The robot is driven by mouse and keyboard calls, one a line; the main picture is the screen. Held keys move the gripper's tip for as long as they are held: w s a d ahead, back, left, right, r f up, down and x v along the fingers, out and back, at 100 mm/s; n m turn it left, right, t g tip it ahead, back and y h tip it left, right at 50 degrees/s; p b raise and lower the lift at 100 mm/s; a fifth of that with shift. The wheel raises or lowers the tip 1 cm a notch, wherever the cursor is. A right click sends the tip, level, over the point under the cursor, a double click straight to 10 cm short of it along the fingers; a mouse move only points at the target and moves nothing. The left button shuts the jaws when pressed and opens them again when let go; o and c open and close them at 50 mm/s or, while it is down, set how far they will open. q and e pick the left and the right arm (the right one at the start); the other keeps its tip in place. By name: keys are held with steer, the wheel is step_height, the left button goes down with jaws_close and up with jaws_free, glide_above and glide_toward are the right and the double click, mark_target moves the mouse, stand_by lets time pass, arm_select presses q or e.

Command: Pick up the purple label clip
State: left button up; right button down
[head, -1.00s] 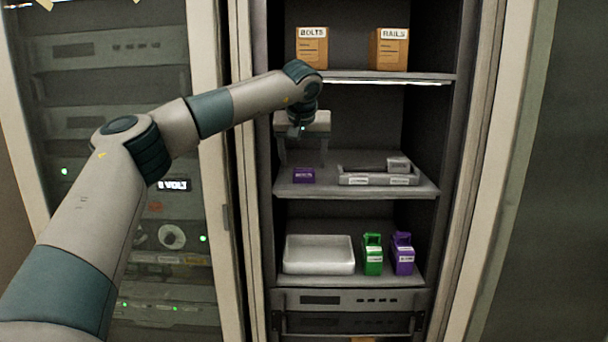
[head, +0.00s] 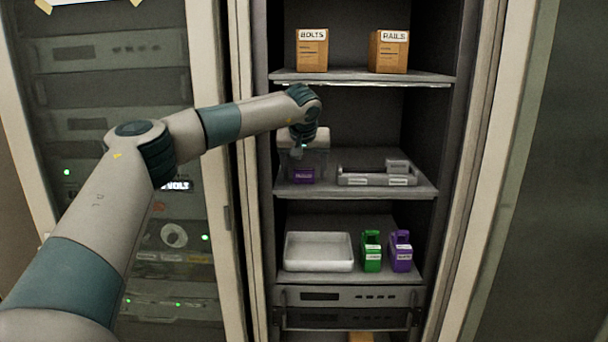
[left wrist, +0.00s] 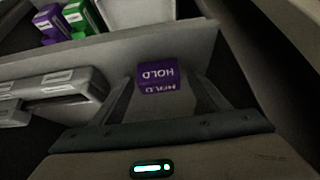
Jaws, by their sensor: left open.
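The purple label clip (head: 303,176) is a small block on the left part of the middle shelf (head: 400,191). My right gripper is not in view.
A grey tray (head: 350,181) with compartments stands right of the clip. The shelf below holds a white bin (head: 318,266), a green item (head: 371,252) and a purple item (head: 401,253). Above stand a BOLTS box (head: 312,50) and a RAILS box (head: 388,52).

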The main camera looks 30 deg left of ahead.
mark_target(305, 170)
arm_select(q)
steer(key=c, duration=1.1)
steer(key=shift+r+b, duration=0.55)
steer(key=shift+r, duration=0.25)
steer(key=r, duration=0.1)
steer(key=r+b, duration=0.1)
steer(key=shift+s+d+r, duration=0.15)
steer(key=shift+d+r, duration=0.05)
steer(key=shift+r, duration=0.1)
steer(key=shift+s+d+r+b, duration=1.35)
steer(key=shift+s+d+r, duration=0.4)
steer(key=shift+s+d, duration=0.25)
steer(key=shift+s+d+r+b, duration=1.3)
steer(key=shift+s+d+r, duration=0.4)
steer(key=shift+s+d, duration=0.25)
steer(key=shift+f, duration=0.15)
